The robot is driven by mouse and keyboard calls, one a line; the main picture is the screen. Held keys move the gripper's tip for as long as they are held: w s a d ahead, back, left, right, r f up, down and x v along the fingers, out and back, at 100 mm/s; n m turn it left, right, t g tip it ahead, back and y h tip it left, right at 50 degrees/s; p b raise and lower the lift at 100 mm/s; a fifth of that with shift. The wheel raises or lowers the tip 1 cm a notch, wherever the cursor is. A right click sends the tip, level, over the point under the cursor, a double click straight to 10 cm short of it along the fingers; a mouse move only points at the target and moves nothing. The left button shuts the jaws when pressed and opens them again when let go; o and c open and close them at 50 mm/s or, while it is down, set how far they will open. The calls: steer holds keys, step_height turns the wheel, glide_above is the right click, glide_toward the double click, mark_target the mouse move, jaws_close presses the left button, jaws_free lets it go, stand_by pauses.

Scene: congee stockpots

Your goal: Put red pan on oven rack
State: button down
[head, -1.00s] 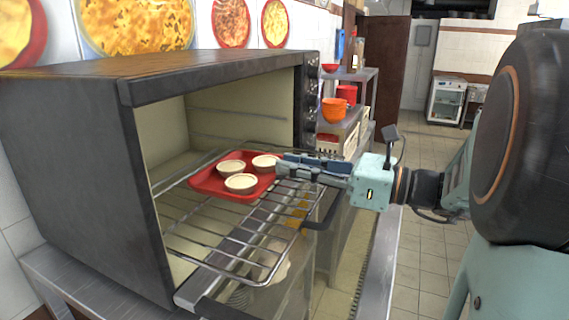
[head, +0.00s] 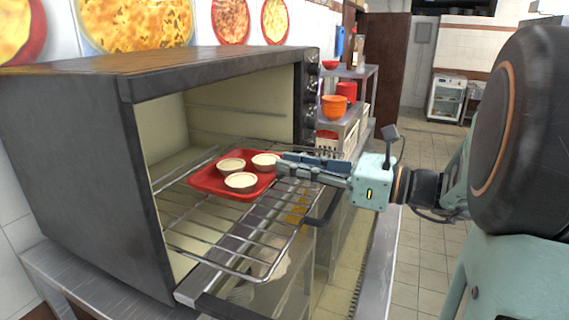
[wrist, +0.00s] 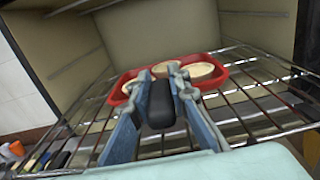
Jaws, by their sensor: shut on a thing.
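The red pan (head: 208,184) is a shallow tray with three pale round tarts on it. It is on or just above the wire oven rack (head: 217,243), which is pulled partly out of the open oven (head: 62,150); any gap under the pan is hard to judge. My gripper (head: 280,168) is at the pan's right side, shut on its edge or on a handle there. In the wrist view the fingers (wrist: 160,100) close around a dark block at the near side of the pan (wrist: 224,66). The exact grip point is partly hidden by the fingers.
The oven door hangs open below the rack. An orange pot (head: 335,108) and a red pot (head: 346,91) stand on a shelf behind the oven to the right. The front part of the rack is bare. The tiled floor (head: 425,240) to the right is clear.

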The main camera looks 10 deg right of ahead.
steer(key=c, duration=1.7)
jaws_free()
steer(key=shift+f, duration=0.1)
steer(key=shift+c, duration=0.2)
steer(key=v, duration=1.2)
